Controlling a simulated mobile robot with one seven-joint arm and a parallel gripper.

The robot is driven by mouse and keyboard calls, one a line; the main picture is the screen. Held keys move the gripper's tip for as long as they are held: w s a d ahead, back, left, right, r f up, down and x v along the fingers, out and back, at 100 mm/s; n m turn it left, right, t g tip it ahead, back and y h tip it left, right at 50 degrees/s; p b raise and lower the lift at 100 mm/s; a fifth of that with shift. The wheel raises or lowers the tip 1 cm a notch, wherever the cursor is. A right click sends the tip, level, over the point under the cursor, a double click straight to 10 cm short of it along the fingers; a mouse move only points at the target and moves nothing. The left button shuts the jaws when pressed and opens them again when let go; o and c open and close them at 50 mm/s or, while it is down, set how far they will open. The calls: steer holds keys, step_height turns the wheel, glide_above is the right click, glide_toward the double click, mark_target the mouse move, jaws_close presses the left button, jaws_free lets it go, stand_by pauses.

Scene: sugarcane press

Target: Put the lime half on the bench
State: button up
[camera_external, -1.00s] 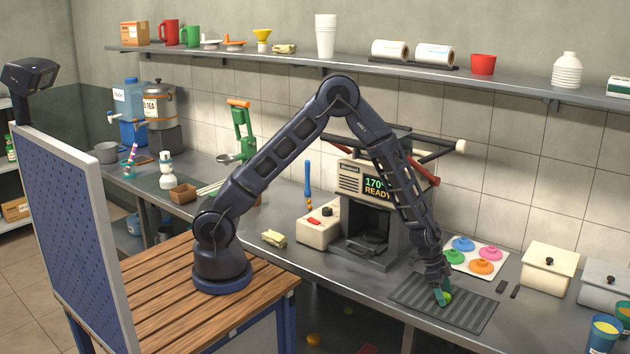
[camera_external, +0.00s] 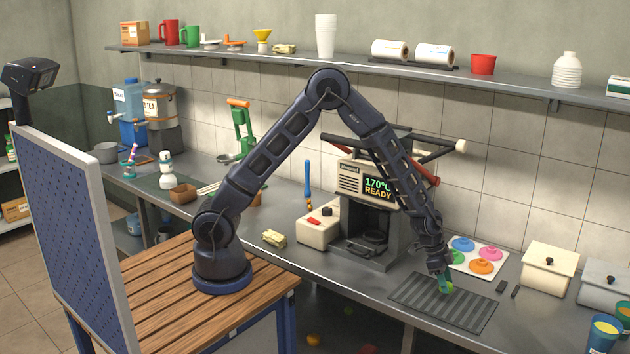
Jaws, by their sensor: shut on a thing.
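The lime half (camera_external: 448,288) is a small bright green piece, partly hidden by the fingers. My gripper (camera_external: 443,282) is shut on it. It holds the lime half over the dark ribbed mat near the right end of the metal bench (camera_external: 372,292). The lime half looks a little above the mat, but the exact gap is hard to tell at this size.
The ribbed mat (camera_external: 420,303) lies below my gripper. A white board with coloured discs (camera_external: 481,266) lies behind it. The press machine (camera_external: 366,220) stands to the left. A cream lidded box (camera_external: 548,268) and cups (camera_external: 603,333) stand to the right.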

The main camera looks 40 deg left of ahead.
step_height(320, 180, up, 24)
stand_by(0.3)
